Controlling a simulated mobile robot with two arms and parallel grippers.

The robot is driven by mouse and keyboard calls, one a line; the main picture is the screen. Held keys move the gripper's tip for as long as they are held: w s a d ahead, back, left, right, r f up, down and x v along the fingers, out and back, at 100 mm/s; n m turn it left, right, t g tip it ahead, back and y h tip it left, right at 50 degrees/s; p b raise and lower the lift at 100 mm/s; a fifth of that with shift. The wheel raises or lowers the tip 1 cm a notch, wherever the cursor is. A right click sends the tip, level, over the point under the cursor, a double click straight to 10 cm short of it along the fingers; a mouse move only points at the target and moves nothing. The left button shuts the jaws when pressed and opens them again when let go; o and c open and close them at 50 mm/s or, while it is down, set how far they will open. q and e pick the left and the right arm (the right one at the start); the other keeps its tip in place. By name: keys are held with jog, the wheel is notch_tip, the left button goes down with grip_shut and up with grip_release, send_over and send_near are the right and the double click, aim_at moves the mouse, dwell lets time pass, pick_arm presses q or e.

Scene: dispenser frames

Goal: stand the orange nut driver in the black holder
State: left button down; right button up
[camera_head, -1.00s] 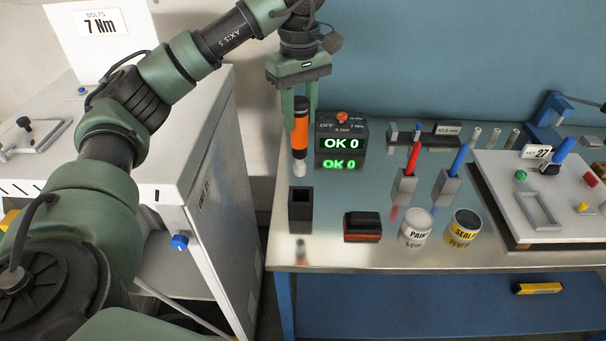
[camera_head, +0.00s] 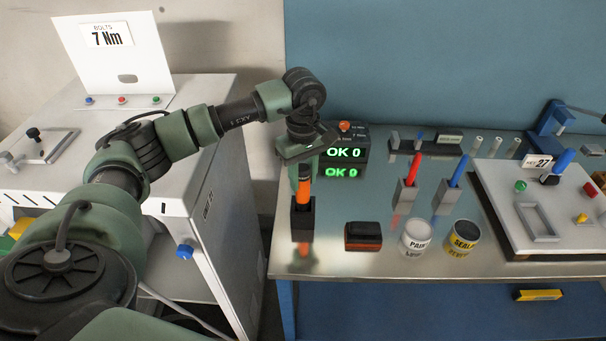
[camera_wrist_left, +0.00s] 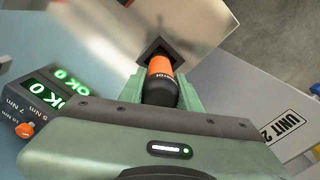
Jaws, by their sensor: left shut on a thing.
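The orange nut driver (camera_head: 302,192) with a black top stands upright, its lower end inside the black holder (camera_head: 303,222) near the left end of the metal bench. My left gripper (camera_head: 302,180) is shut on the nut driver from above, around its upper part. In the left wrist view the driver (camera_wrist_left: 160,68) points down into the square opening of the holder (camera_wrist_left: 150,47), between the green fingers. The driver's tip is hidden inside the holder. My right gripper is not in view.
A torque display (camera_head: 345,152) reading OK 0 stands just behind the holder. A dark block with a reddish-brown base (camera_head: 363,237), a paint can (camera_head: 416,238) and a sealant can (camera_head: 461,240) stand to the right. Red (camera_head: 413,170) and blue (camera_head: 459,171) markers stand in grey holders.

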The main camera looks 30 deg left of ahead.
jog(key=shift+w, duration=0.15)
pick_arm(q)
jog(key=c, duration=1.4)
grip_release()
jog(key=o, duration=0.4)
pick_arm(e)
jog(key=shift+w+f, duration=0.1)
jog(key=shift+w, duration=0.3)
pick_arm(q)
jog(key=shift+r, duration=0.3)
notch_tip(320, 180, up, 11)
jog(key=b, duration=0.4)
jog(key=shift+f, duration=0.15)
jog(key=shift+r, duration=0.45)
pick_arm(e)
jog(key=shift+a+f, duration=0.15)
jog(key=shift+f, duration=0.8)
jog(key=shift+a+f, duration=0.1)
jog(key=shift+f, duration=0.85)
